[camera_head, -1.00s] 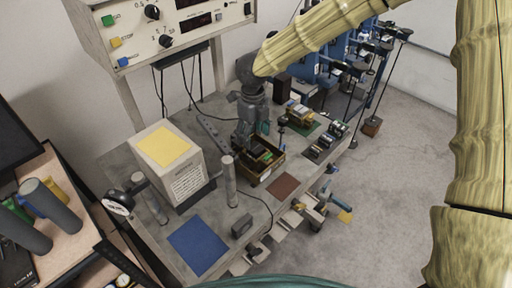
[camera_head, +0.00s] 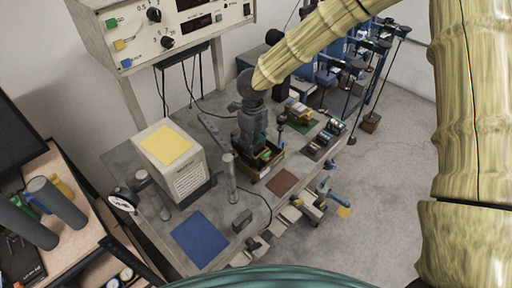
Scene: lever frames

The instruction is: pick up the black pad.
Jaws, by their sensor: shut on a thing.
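My gripper (camera_head: 259,146) reaches down into the small wooden box (camera_head: 264,174) on the grey bench. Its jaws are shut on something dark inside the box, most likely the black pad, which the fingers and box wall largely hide. Dark and green items show in the box around the fingers, too small to tell apart. The held thing's lower part is hidden, so I cannot tell whether it touches the box floor.
A beige case with a yellow sheet (camera_head: 166,144) stands left of the box, and a grey post (camera_head: 230,178) nearer. A blue mat (camera_head: 200,239) and a brown mat (camera_head: 282,183) lie on the bench. Small parts crowd the right side. Clamps stick out from the front edge.

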